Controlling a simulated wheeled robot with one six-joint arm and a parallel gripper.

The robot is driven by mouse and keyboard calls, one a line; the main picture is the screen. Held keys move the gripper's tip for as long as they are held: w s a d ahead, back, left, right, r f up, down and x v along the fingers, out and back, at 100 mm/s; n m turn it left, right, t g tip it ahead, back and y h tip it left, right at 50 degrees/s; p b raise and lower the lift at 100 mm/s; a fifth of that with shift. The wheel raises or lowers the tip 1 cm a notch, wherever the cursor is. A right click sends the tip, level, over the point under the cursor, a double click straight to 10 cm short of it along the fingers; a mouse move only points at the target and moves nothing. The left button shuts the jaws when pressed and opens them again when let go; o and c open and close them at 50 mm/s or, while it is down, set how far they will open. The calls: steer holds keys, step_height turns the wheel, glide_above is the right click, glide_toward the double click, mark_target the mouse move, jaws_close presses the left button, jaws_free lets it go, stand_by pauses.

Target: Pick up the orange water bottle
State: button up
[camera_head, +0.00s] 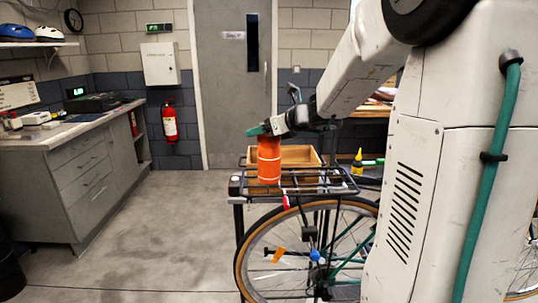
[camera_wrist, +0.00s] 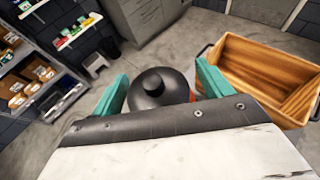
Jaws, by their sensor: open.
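The orange water bottle (camera_head: 269,160) stands upright on the black rear rack (camera_head: 314,183) of a bicycle in the head view. In the wrist view the bottle's dark round cap (camera_wrist: 158,88) shows between the two green fingers, with a sliver of orange beside it. My gripper (camera_head: 262,130) is at the top of the bottle in the head view. In the wrist view my gripper (camera_wrist: 160,90) is open, with one finger on each side of the cap. The gripper's body hides the lower part of the bottle there.
A wooden crate (camera_head: 300,153) stands right behind the bottle; in the wrist view the crate (camera_wrist: 268,72) is close to the right finger. A yellow bottle (camera_head: 357,162) stands to the right. A grey counter (camera_head: 75,165) is at left. The floor between is clear.

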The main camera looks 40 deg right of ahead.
jaws_close()
steer(key=shift+r, duration=0.1)
stand_by(0.3)
